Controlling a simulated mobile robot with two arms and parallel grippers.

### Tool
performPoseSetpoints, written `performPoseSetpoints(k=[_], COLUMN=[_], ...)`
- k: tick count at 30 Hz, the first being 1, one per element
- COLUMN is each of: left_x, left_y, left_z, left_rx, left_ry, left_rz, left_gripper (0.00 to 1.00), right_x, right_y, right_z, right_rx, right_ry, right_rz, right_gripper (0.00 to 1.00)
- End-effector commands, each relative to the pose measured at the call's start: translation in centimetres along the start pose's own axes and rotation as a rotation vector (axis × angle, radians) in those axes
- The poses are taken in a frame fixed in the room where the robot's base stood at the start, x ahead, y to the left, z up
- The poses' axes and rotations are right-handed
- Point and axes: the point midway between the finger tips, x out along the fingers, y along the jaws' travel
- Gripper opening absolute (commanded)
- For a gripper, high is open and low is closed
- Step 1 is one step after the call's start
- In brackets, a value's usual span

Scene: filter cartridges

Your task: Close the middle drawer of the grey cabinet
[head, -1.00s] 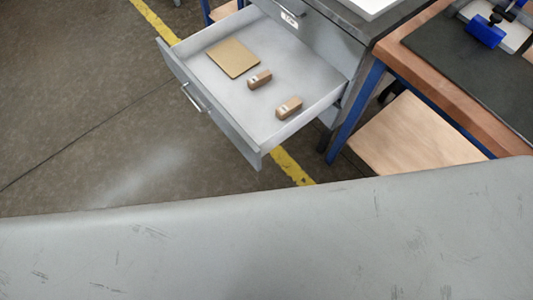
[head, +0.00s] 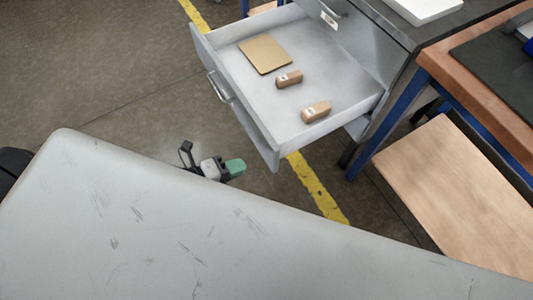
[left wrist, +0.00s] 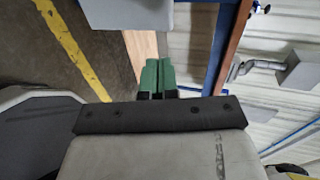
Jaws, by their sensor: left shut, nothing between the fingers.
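The grey cabinet (head: 375,55) stands at the upper right of the head view. Its open drawer (head: 240,44) sticks out to the left, below another drawer front with a label. The open drawer's front carries a bar handle (head: 220,88). Inside lie a flat tan piece (head: 265,54) and two small brown blocks, one nearer the middle (head: 289,79) and one nearer the front corner (head: 315,111). My left gripper (head: 236,167), with green fingers, is shut and empty, apart from the drawer front, below and left of its near corner. Its fingers also show in the left wrist view (left wrist: 157,77). My right gripper is out of view.
A wooden workbench (head: 460,90) with blue legs and a pale lower shelf (head: 455,190) stands right of the cabinet. A white tray (head: 425,8) is on the cabinet top. A yellow line (head: 320,190) crosses the floor. The floor left of the drawer is clear.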

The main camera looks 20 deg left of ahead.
Motion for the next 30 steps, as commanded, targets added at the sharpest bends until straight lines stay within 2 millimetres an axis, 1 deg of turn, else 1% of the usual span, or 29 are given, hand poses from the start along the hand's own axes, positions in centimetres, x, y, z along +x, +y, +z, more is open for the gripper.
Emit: performPoseSetpoints(k=[1, 6, 12, 18, 30], left_x=[1.2, 4.7, 7.5, 8.5, 8.7], left_y=[-0.1, -0.1, -0.9, -1.1, -1.2], left_z=[0.1, 0.1, 0.1, 0.0, 0.0], left_rx=[0.0, 0.0, -0.001, -0.002, -0.002], left_ry=[-0.002, -0.001, -0.001, -0.001, -0.001], left_rz=[-0.006, -0.005, -0.001, 0.001, 0.001], left_gripper=[0.0, 0.0, 0.0, 0.0, 0.0], right_x=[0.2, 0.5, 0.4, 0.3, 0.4], right_y=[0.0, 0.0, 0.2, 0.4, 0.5], right_z=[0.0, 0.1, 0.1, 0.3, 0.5], right_rx=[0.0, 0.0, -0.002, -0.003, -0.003], right_ry=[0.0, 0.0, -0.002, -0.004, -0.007], right_rz=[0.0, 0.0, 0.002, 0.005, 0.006], right_gripper=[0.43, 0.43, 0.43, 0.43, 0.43])
